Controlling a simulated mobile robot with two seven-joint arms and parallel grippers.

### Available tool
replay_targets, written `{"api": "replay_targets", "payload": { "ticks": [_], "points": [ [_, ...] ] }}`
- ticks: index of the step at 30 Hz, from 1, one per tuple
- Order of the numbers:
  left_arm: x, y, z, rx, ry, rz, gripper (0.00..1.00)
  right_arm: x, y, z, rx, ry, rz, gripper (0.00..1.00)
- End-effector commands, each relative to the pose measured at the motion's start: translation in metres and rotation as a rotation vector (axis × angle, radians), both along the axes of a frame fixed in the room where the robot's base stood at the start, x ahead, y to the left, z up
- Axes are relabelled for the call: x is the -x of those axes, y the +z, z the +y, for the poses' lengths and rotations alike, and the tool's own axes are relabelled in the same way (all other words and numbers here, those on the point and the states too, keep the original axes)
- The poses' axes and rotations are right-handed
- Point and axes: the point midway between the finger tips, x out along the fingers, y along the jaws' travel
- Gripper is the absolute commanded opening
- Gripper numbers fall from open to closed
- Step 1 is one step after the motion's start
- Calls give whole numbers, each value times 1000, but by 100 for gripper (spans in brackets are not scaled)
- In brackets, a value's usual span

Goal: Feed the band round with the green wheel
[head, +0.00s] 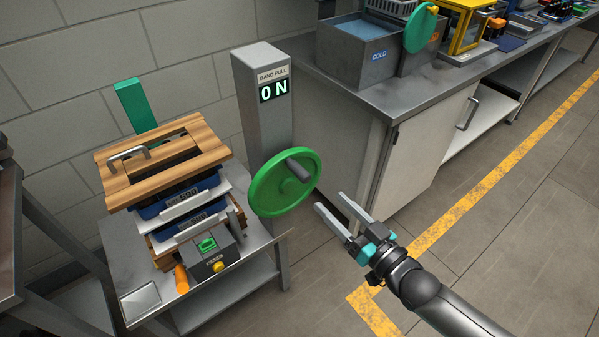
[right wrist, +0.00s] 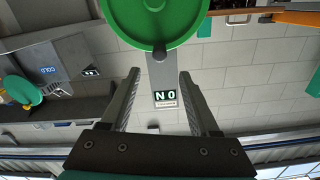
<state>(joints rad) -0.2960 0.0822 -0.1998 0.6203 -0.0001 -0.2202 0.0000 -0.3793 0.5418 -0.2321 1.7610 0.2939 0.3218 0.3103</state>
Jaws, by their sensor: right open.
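The green wheel (head: 285,183) is mounted on the side of a grey post (head: 262,110), with a dark grey handle (head: 298,168) sticking out from its face. The post's display (head: 273,91), labelled BAND PULL, reads 0 N. My right gripper (head: 330,201) is open and empty, its fingers pointing toward the wheel, just right of and below it, apart from the handle. The wheel also shows at the top of the right wrist view (right wrist: 155,20), beyond the fingertips. I cannot make out a band clearly. My left gripper is not in view.
Left of the post, a metal table (head: 125,275) bears a stack of blue trays (head: 190,195) under a wooden frame (head: 175,155), plus a control box (head: 212,262) and an orange-handled tool (head: 182,279). A grey counter (head: 400,95) stands behind my right gripper. Floor at right is clear.

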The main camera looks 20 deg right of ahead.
Motion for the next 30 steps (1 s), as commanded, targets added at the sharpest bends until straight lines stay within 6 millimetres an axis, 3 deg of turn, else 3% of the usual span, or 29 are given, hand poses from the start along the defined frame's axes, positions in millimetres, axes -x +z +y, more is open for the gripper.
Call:
{"api": "replay_targets", "payload": {
  "ticks": [18, 30],
  "points": [
    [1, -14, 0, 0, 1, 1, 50, -92, -1, 34, 1, 0, 0, 62],
    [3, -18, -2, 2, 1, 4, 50, -113, -1, 41, 2, 0, 3, 62]
  ]
}}
